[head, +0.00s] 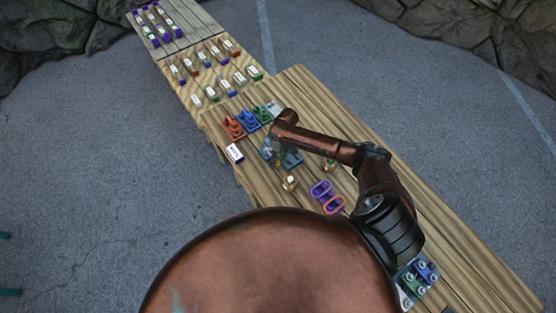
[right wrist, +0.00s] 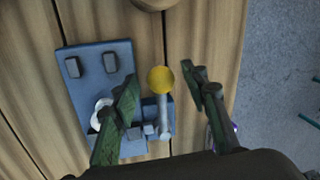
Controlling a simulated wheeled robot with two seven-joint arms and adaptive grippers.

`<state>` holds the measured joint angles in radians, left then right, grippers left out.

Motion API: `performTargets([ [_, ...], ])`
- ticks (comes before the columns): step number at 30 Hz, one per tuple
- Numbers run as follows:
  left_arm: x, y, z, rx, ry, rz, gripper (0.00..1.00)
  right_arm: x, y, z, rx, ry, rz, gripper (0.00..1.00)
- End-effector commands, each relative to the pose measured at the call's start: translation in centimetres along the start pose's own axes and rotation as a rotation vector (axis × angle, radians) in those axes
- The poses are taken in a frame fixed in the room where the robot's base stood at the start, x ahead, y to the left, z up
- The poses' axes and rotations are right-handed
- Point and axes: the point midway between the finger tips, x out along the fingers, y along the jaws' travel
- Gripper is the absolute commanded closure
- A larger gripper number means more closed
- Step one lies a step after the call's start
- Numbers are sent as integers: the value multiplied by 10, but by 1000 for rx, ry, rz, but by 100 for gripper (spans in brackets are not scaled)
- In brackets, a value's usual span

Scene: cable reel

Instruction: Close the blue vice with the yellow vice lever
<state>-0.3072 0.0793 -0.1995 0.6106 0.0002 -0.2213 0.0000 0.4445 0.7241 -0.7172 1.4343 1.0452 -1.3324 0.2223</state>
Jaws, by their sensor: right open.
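The blue vice (right wrist: 97,68) is fixed to the plank table, at the left and centre of the right wrist view. Its lever is a grey rod (right wrist: 163,115) with a round yellow knob (right wrist: 160,80). My right gripper (right wrist: 159,76) is open, with one green finger on each side of the yellow knob; I cannot tell whether either finger touches it. The left finger hides part of the vice. In the head view the vice (head: 292,160) shows partly under my right gripper and arm. My left gripper is not in view.
Purple (head: 320,190) and orange (head: 334,205) looped handles lie nearer on the table (head: 345,125). A white-labelled box (head: 235,153) lies to the left. Orange (head: 234,129), blue (head: 248,121) and green (head: 264,114) fixtures stand farther back. A round wooden piece (right wrist: 153,3) is at the wrist view's top.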

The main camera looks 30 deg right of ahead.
Motion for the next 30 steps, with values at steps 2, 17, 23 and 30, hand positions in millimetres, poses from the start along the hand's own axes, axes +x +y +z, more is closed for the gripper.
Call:
performTargets([
  [2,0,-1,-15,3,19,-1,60,1,0,0,0,0,0,59],
  [17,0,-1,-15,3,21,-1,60,0,0,1,1,0,0,84],
  [23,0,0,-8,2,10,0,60,0,1,1,2,-1,0,97],
  [30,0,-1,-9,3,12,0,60,0,1,1,2,-1,0,100],
])
